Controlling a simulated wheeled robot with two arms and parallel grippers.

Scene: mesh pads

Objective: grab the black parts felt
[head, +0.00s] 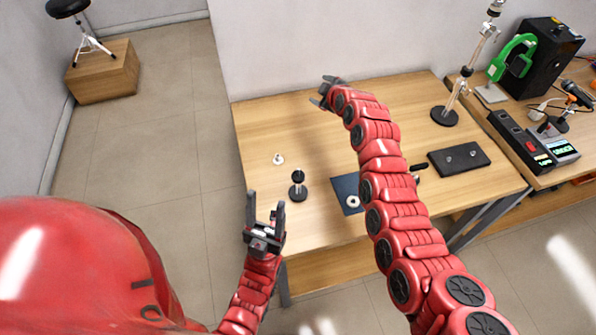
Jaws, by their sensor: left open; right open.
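The black parts felt (461,165) is a flat dark rectangle on the right part of the wooden table, with small metallic bits on it. My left gripper (266,201) is open and empty at the table's front left edge, fingers pointing up in the picture, far from the felt. My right gripper (320,91) is open over the back of the table, left of and behind the felt. My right arm crosses the table between the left gripper and the felt. The felt itself shows whole.
A dark blue mat (343,184) with a white ring (352,202) lies partly behind my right arm. A black-topped stand (298,186) and a small white piece (278,159) are at left. A metal stand (445,115) rises behind the felt. The table's back left is clear.

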